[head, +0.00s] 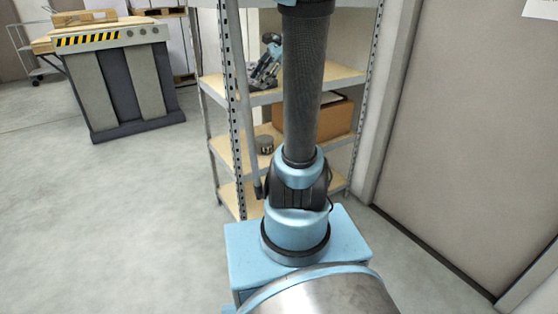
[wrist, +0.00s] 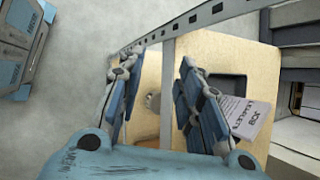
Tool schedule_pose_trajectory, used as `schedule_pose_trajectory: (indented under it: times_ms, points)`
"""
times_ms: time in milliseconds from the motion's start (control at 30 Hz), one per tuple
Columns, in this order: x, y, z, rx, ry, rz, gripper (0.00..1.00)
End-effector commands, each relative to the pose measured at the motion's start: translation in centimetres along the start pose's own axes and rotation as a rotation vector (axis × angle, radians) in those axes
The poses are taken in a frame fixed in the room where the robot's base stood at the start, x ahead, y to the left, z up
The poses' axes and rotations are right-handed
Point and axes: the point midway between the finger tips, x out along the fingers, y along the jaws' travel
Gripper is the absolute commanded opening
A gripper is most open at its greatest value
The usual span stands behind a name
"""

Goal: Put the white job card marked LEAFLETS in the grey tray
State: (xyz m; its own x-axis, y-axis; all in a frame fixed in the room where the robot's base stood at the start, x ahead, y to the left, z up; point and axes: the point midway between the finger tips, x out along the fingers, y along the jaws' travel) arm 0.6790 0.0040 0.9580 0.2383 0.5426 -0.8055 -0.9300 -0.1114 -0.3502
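The white job card (wrist: 250,115) lies on a wooden shelf, to the right of my gripper's right finger in the wrist view. Its print reads upside down, with JOB and what looks like LEAFLETS. A dark grey, tray-like rectangle (wrist: 232,82) lies just beyond the card, partly covered by the right finger; I cannot tell whether it is the grey tray. My gripper (wrist: 156,68) is open, with nothing held between its fingers. In the head view my gripper (head: 267,66) is by the upper shelf, partly behind my arm. The card does not show there.
A metal shelf rack with wooden boards (head: 218,84) stands ahead; its perforated rail (wrist: 205,14) crosses near my fingers. A small round tin (head: 264,145) and a brown box (head: 340,118) are on the middle shelf. Open floor (head: 120,210) lies left, a wall right.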

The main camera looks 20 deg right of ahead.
Motion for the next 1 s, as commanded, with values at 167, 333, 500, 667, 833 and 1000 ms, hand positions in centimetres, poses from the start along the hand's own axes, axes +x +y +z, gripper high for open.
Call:
schedule_pose_trajectory:
  times_ms: [167,333,500,667,833,1000]
  points:
    - [2.2,6.6,1.6,-0.264,0.09,0.081,0.33]
    - [4.1,12.6,1.9,-0.523,0.166,0.169,0.33]
    - [5.8,18.5,1.3,-0.785,0.23,0.268,0.33]
    - [7.4,23.6,0.1,-1.033,0.279,0.371,0.33]
    - [8.7,27.6,-1.6,-1.251,0.315,0.47,0.33]
    - [9.5,29.6,-2.5,-1.367,0.33,0.527,0.33]
